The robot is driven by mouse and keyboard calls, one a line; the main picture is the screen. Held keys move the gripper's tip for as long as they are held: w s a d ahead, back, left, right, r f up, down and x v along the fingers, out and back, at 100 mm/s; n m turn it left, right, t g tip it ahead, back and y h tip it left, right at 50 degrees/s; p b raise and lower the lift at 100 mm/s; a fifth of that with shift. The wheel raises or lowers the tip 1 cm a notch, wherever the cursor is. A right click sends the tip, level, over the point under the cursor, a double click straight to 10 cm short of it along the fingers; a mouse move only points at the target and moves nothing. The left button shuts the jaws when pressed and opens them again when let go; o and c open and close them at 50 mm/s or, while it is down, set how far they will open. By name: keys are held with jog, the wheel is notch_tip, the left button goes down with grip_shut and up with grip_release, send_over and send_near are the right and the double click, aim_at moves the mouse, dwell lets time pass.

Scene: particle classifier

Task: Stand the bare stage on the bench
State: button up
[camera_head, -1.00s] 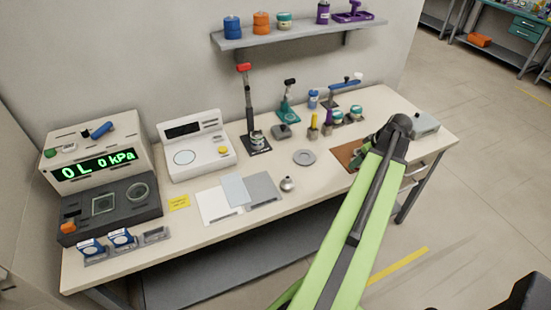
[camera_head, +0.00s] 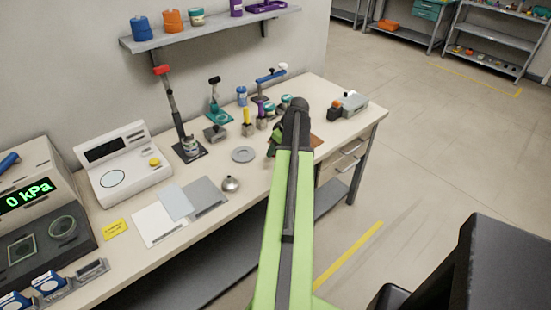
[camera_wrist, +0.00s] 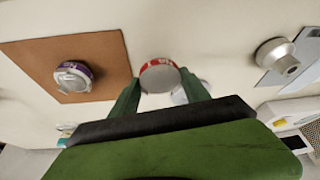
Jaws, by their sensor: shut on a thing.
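My gripper (camera_wrist: 160,95) has its two green fingers on either side of a red-banded round piece (camera_wrist: 160,78) with a pale grey face, seen in the wrist view. I take this piece for the stage; its lower part is hidden by the gripper. In the head view my gripper (camera_head: 274,145) is low over the bench (camera_head: 262,180), just left of the brown mat (camera_head: 318,141), mostly hidden by my arm. I cannot tell whether the piece touches the bench.
A purple-banded round piece (camera_wrist: 74,76) sits on the brown mat. A silver knobbed weight (camera_head: 230,184) and a grey dish (camera_head: 243,154) stand to the left. Several small tools crowd behind my gripper. Bare bench lies in front of the dish.

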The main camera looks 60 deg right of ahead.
jog(key=shift+f+b, duration=1.65)
jog(key=shift+f, duration=0.4)
jog(key=o, duration=1.5)
jog(key=shift+r, duration=0.1)
jog(key=shift+r, duration=0.1)
jog(key=shift+r+p, duration=0.25)
jog(key=shift+p, duration=0.2)
jog(key=p+v, duration=1)
jog(key=v, duration=0.1)
jog(key=shift+s+r+p, duration=0.15)
jog(key=shift+r+p, duration=0.15)
jog(key=shift+p, duration=0.05)
